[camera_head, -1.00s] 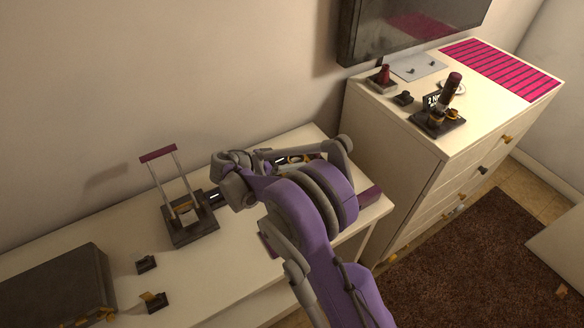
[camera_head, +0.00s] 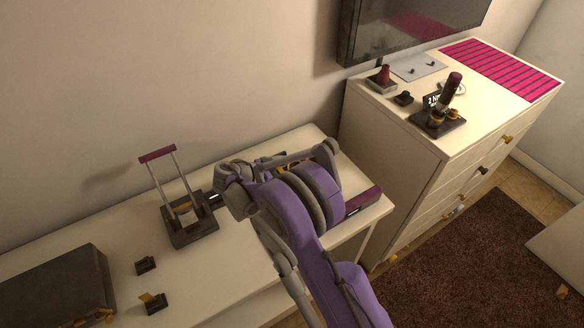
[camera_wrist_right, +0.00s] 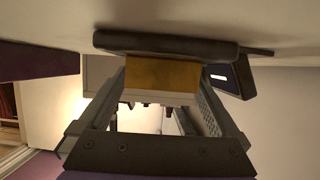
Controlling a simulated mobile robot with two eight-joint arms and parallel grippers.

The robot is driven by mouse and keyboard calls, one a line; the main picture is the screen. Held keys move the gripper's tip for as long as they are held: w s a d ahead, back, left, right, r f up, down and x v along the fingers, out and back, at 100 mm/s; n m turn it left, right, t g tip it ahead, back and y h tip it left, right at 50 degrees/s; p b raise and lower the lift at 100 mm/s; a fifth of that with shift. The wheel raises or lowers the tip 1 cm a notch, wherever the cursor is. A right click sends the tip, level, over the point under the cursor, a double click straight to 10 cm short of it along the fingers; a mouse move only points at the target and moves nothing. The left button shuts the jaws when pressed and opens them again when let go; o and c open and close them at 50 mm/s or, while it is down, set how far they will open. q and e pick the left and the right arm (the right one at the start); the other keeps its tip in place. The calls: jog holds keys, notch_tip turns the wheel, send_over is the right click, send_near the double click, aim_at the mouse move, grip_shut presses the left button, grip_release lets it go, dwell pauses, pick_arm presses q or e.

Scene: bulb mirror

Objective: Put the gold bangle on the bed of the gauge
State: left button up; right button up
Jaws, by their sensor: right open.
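A dark stand (camera_head: 189,228) with two posts, a burgundy crossbar and a yellow piece stands on the white desk; a small display sits beside it. It may be the gauge. A gold, partly hidden thing (camera_head: 290,169) shows behind my right arm; I cannot tell whether it is the bangle. In the right wrist view my right gripper (camera_wrist_right: 163,88) is open. A flat yellow face (camera_wrist_right: 162,75) under a dark slab (camera_wrist_right: 165,46) shows beyond and between its fingers, with a small display (camera_wrist_right: 220,77) to the right. My right gripper is hidden in the head view. My left gripper is not in view.
Two small dark blocks (camera_head: 146,264) and a large dark box (camera_head: 55,290) occupy the desk's left part. A burgundy-topped bar (camera_head: 364,200) lies at its right edge. The dresser (camera_head: 400,175) on the right carries another dark device (camera_head: 438,122) with gold parts.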

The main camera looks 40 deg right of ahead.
jog(key=shift+r, duration=0.15)
jog(key=v, duration=1.1)
jog(key=shift+a+r, duration=0.1)
jog(key=shift+a, duration=0.3)
jog(key=shift+s+r+n, duration=0.2)
jog(key=shift+n, duration=0.1)
jog(key=s+a+n+t+y, duration=0.1)
jog(key=s+n+y, duration=0.2)
jog(key=s, duration=0.3)
jog(key=s+a+n+t+y, duration=0.1)
jog(key=s+a+n+y, duration=0.1)
jog(key=s+n, duration=0.4)
jog(key=s+a+n+t+y, duration=0.2)
jog(key=s+n+y, duration=0.3)
jog(key=s, duration=0.1)
jog(key=shift+a+r, duration=0.2)
jog(key=shift+a, duration=0.05)
jog(key=s+a+n+t+y, duration=0.1)
jog(key=s+a+f+n+y, duration=0.1)
jog(key=s+a+n, duration=0.1)
jog(key=s+a+n+t+y, duration=0.1)
jog(key=s, duration=0.1)
jog(key=shift+s+a+f+n+t, duration=0.25)
jog(key=shift+a+f+n+t, duration=0.05)
jog(key=shift+a+f, duration=0.05)
